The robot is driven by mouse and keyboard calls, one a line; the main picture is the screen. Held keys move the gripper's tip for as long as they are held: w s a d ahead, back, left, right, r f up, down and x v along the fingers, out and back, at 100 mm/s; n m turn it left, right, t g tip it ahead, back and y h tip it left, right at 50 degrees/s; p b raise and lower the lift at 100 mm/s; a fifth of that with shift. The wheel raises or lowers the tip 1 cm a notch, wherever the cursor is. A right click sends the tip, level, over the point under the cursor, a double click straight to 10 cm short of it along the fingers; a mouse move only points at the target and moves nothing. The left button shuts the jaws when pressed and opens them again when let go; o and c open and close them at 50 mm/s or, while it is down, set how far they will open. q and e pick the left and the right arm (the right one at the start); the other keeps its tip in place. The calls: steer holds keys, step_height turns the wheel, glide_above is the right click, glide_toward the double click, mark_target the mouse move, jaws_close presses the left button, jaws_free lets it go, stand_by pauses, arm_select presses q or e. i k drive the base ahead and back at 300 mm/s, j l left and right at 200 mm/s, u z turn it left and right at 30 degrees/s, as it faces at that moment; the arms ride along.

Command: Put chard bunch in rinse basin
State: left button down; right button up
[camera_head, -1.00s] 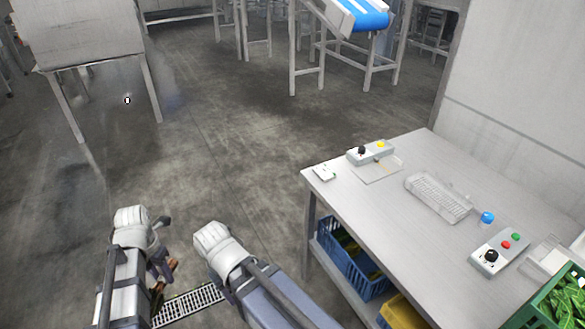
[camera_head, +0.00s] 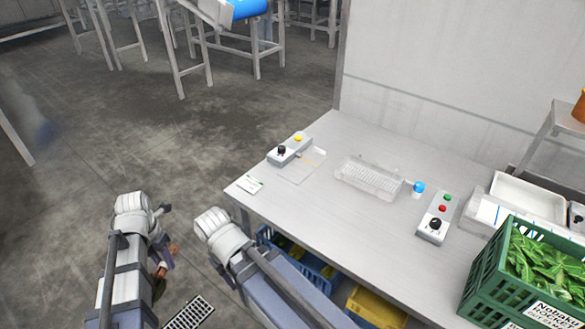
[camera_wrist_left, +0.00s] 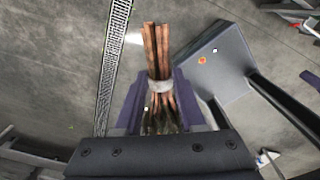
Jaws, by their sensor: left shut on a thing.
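My left gripper (camera_wrist_left: 159,100) is shut on the chard bunch (camera_wrist_left: 157,48). In the left wrist view its red-brown stems, tied with a pale band, stick out beyond the purple fingers, and its dark leaves are mostly hidden. In the head view the bunch (camera_head: 161,270) shows only in part beside my left arm, over the floor and left of the table. No water-filled rinse basin can be made out; a white tray (camera_head: 530,197) stands at the table's right end. My right gripper is out of sight; only its arm shows.
The steel table (camera_head: 330,228) carries control boxes (camera_head: 290,149), a clear wire-like basket (camera_head: 370,178), a blue knob (camera_head: 419,187) and a green crate (camera_head: 480,275) of leafy greens. Blue (camera_head: 318,272) and yellow (camera_head: 375,308) crates sit beneath.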

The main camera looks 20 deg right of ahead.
mark_target(368, 179)
steer(key=i+z, duration=0.2)
steer(key=z, duration=0.25)
steer(key=i+z, duration=0.15)
steer(key=z, duration=0.25)
steer(key=i+j+z, duration=0.15)
steer(key=z, duration=0.3)
steer(key=i+j+z, duration=0.15)
steer(key=z, duration=0.25)
steer(key=i+j+z, duration=0.2)
steer(key=z, duration=0.2)
steer(key=i+j+z, duration=0.2)
steer(key=j+z, duration=0.25)
steer(key=i+j, duration=0.1)
steer(key=i+z, duration=0.05)
